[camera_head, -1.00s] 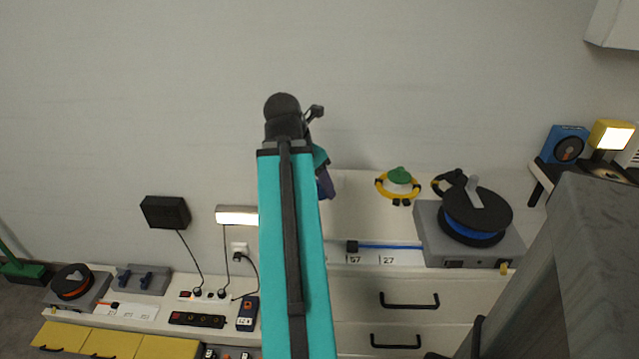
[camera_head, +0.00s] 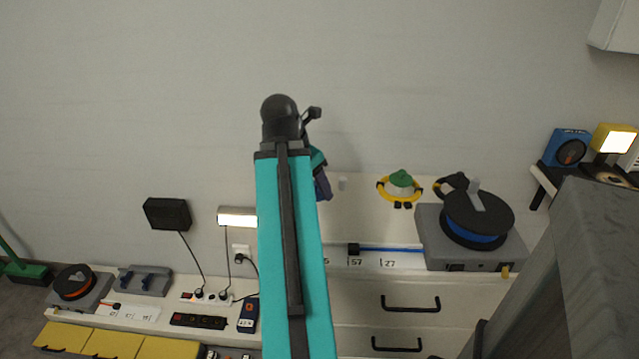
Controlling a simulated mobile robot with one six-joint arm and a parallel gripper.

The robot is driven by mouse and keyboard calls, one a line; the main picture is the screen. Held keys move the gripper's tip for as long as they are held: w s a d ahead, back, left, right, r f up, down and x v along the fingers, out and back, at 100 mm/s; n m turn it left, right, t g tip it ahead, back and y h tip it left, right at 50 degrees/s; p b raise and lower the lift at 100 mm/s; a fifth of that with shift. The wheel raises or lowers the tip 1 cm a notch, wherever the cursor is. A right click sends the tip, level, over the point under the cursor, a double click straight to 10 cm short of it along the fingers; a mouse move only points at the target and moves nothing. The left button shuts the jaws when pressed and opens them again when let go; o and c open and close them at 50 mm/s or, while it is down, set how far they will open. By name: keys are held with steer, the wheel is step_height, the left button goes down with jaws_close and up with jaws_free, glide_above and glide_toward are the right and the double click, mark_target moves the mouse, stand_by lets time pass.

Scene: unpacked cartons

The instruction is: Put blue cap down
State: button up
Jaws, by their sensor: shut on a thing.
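My teal arm rises through the middle of the view and bends at a black joint near the top. My gripper (camera_head: 321,181) shows only in part, as a teal and dark purple-blue piece beyond the arm's right edge, over the left part of the white counter. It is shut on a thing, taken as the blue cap. The fingertips are hidden, and I cannot clearly tell the cap apart from the wrist. I cannot tell its height above the counter.
A grey block (camera_head: 605,220) stands at right.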

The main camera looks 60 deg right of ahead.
steer(key=w+a+r+p, duration=0.35)
steer(key=w+a, duration=0.25)
steer(key=w, duration=0.3)
steer(key=w+a+r+m+p, duration=0.1)
steer(key=w+a+r+p, duration=0.1)
steer(key=w+a+p, duration=0.55)
steer(key=w+a+r+p, duration=0.2)
steer(key=w+a+r, duration=0.15)
steer(key=w, duration=0.75)
steer(key=w+a+r+p, duration=0.2)
steer(key=w+a+p, duration=0.2)
steer(key=a, duration=0.7)
steer(key=w+a+r+m+p, duration=0.1)
steer(key=w+a+p, duration=0.3)
steer(key=a, duration=0.6)
steer(key=w+a+r+g+p, duration=0.1)
steer(key=w+a+r+p, duration=0.2)
steer(key=a, duration=0.8)
steer(key=shift+w+a+r+p, duration=0.3)
steer(key=shift+w+p, duration=0.45)
steer(key=shift+p, duration=0.15)
steer(key=shift+y, duration=0.3)
